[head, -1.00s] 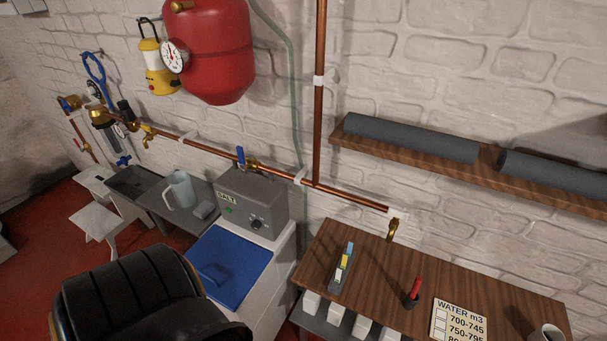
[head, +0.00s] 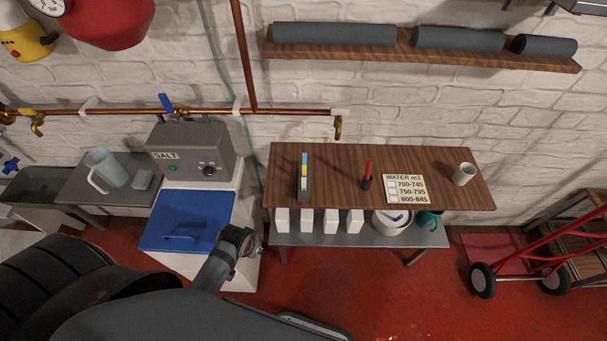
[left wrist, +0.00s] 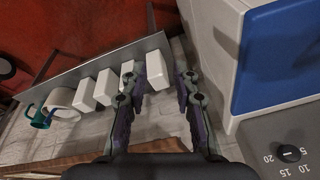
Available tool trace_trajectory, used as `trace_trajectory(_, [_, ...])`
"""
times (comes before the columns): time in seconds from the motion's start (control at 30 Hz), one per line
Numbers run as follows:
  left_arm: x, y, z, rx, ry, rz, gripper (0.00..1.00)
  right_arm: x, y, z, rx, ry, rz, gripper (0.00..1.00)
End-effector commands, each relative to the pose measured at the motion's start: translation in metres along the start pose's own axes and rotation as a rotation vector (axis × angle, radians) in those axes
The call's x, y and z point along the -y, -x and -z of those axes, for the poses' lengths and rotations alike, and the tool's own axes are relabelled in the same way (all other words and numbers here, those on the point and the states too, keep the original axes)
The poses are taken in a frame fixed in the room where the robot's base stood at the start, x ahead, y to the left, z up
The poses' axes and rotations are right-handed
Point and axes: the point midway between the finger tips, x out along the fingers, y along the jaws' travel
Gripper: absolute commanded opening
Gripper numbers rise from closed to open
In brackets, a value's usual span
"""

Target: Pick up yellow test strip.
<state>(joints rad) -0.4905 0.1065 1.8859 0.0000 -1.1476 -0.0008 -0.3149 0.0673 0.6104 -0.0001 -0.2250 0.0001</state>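A narrow dark holder (head: 303,188) stands on the left part of the wooden table top. Strips in it show yellow (head: 304,159) and blue near its top. They are small, and I cannot tell the separate strips apart. My left arm reaches in at the bottom of the head view, its end in front of the white salt cabinet, left of and nearer than the holder. In the left wrist view my left gripper (left wrist: 162,76) has its two fingers apart with nothing between them. The holder is not visible in that view. My right gripper is not in view.
The wooden table (head: 340,165) also carries a red-and-black pen in a stand (head: 367,176), a water chart (head: 404,188) and a cup (head: 464,174). White boxes (head: 305,220) stand on the shelf below. The salt cabinet with blue lid (head: 187,220) is at left, a red hand truck (head: 540,255) at right.

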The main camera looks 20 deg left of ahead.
Motion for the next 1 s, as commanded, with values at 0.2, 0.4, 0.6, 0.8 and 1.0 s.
trace_trajectory(0.2, [0.000,0.070,0.030,-0.032,-0.022,0.000,0.29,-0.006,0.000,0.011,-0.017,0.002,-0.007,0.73])
trace_trajectory(0.4, [-0.001,0.125,0.070,-0.037,-0.145,-0.010,0.29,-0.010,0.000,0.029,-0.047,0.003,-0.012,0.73])
trace_trajectory(0.6, [-0.004,0.118,0.111,0.001,-0.324,-0.041,0.29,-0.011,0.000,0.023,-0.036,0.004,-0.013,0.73])
trace_trajectory(0.8, [-0.011,0.107,0.165,0.032,-0.532,-0.095,0.29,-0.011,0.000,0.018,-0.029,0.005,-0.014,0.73])
trace_trajectory(1.0, [-0.025,0.113,0.242,0.053,-0.836,-0.189,0.29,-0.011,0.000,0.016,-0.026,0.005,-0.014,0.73])
